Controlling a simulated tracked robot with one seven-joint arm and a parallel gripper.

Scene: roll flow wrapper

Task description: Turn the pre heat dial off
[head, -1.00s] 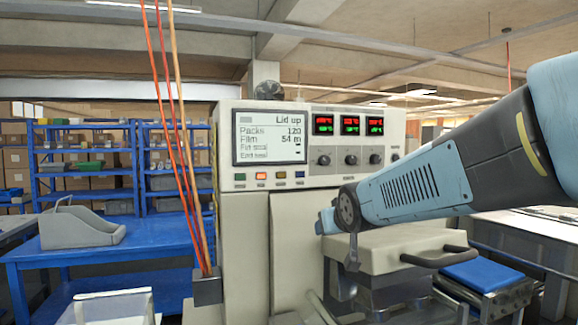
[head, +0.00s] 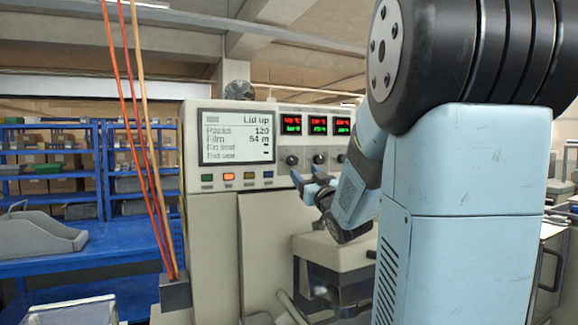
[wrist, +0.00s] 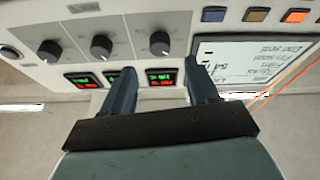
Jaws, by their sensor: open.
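The control panel carries three dark dials in a row: the left dial (head: 292,160), the middle dial (head: 319,158) and the right dial (head: 341,158). Their labels are too small to read, so I cannot tell which is the pre heat dial. My gripper (head: 308,176) is open and empty, just below and in front of the left and middle dials. In the wrist view, which is upside down, my gripper (wrist: 157,66) has the dial nearest the screen (wrist: 160,43) framed between its fingertips, seemingly apart from it. The other two dials (wrist: 101,47) show beside it.
A display screen (head: 237,136) reads "Lid up", with coloured buttons (head: 229,177) below. Red-green readouts (head: 291,120) sit above the dials. A pale lid block (head: 330,250) juts out under my gripper. Orange cables (head: 133,150) hang at left.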

